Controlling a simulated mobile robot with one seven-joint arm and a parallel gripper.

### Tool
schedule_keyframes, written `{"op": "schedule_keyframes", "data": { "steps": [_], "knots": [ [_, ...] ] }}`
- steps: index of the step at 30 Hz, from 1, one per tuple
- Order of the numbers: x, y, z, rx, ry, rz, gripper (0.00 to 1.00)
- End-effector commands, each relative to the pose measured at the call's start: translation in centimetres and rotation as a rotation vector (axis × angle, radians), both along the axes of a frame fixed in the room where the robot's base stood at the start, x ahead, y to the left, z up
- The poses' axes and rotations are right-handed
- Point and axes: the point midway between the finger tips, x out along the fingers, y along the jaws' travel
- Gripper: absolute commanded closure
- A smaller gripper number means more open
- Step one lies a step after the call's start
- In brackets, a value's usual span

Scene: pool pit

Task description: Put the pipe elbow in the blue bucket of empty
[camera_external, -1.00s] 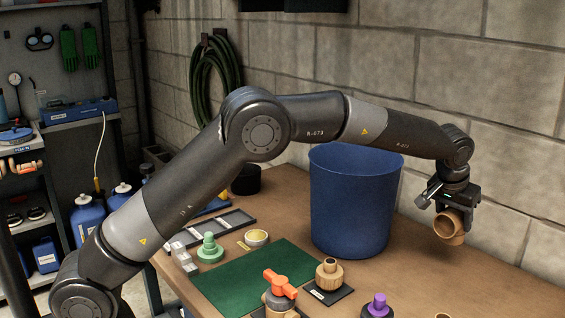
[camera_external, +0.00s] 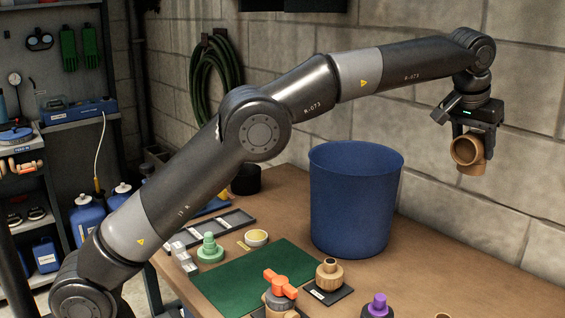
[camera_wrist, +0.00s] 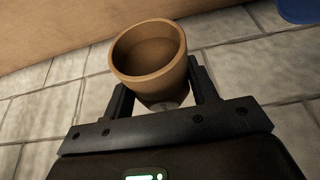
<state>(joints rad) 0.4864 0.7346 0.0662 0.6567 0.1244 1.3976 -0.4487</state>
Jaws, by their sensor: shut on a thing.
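My gripper (camera_external: 471,135) is shut on a tan pipe elbow (camera_external: 468,153) and holds it in the air to the right of the blue bucket, at about the height of its rim. In the wrist view the pipe elbow (camera_wrist: 150,58) sits between the two dark fingers, its round opening facing the camera. The blue bucket (camera_external: 353,205) stands upright on the wooden bench near the block wall. Its inside is mostly hidden in the outside view. A blue edge of it (camera_wrist: 300,10) shows at the top right of the wrist view.
A green mat (camera_external: 245,280) lies left of the bucket. Around it stand a green fitting (camera_external: 209,250), a small bowl (camera_external: 256,238), an orange-handled valve (camera_external: 279,290), a tan fitting (camera_external: 329,275) and a purple-topped piece (camera_external: 378,305). The bench right of the bucket is clear.

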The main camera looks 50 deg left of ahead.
Motion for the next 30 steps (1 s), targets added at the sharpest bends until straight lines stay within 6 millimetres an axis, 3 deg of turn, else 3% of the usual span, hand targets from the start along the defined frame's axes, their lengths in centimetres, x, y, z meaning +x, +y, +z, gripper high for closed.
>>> {"op": "schedule_keyframes", "data": {
  "steps": [6, 17, 23, 30],
  "knots": [
    [0.0, 0.1, 1.7, -0.001, -0.002, -0.003, 0.73],
    [0.9, 5.7, 1.5, -0.002, -0.001, -0.153, 0.73],
    [1.3, 10.3, 1.4, -0.002, -0.002, -0.289, 0.73],
    [0.9, 17.5, 1.4, -0.003, -0.002, -0.519, 0.73]
  ]
}}
